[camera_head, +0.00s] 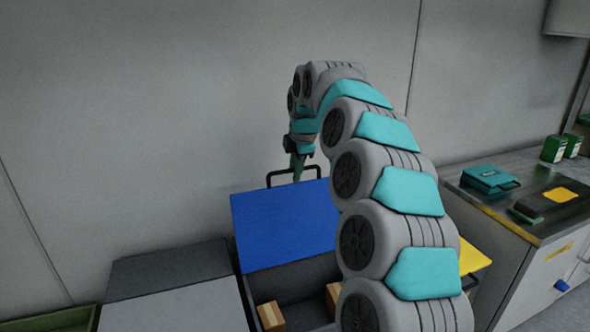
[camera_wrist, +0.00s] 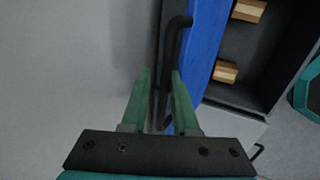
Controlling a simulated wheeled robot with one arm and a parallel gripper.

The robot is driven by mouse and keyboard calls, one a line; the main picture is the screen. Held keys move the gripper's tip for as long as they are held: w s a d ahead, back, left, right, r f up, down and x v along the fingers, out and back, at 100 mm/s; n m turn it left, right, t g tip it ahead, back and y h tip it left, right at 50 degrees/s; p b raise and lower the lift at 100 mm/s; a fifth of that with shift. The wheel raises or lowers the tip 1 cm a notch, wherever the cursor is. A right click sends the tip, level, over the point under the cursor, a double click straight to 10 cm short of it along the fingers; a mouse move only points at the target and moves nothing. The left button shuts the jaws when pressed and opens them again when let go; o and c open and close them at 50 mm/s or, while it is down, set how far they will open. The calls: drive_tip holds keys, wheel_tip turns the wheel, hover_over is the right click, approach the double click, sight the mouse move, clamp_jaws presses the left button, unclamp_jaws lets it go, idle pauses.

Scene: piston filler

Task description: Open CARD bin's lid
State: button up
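The blue lid (camera_head: 285,225) is raised and tilted back towards the wall, so the bin (camera_head: 308,278) under it is open. Cardboard-coloured boxes (camera_head: 271,316) show inside. A black handle (camera_head: 278,174) stands at the lid's upper edge. My gripper (camera_head: 298,172) is at this handle. In the wrist view, the fingers of my gripper (camera_wrist: 161,72) are apart, one on each side of the handle's dark bar (camera_wrist: 171,40), with what looks like a small gap. The blue lid (camera_wrist: 205,45) and the open bin (camera_wrist: 240,95) are to the right there. No lettering is readable on the bin.
A bin with a closed grey lid (camera_head: 175,305) stands to the left, and a green-edged one (camera_head: 50,320) beyond it. A yellow lid (camera_head: 473,256) shows partly behind my arm. A counter (camera_head: 490,210) with teal and dark devices is at right. The wall is close behind.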

drive_tip(key=v, duration=0.7)
drive_tip(key=shift+r, duration=0.35)
drive_tip(key=shift+s+d, duration=0.1)
drive_tip(key=shift+s, duration=0.05)
drive_tip(key=s+d+f+m+g, duration=0.2)
drive_tip(key=s+f+m, duration=0.5)
drive_tip(key=s, duration=0.9)
drive_tip(key=s+d+f+m+g+h, duration=0.1)
drive_tip(key=s+d+f+m, duration=0.4)
drive_tip(key=s, duration=1.2)
drive_tip(key=s+d+f+m+g, duration=0.3)
drive_tip(key=s+f+m, duration=0.6)
drive_tip(key=s, duration=0.7)
drive_tip(key=shift+s+d+f+m, duration=0.25)
drive_tip(key=shift+s+d+m, duration=0.05)
drive_tip(key=shift+d, duration=0.15)
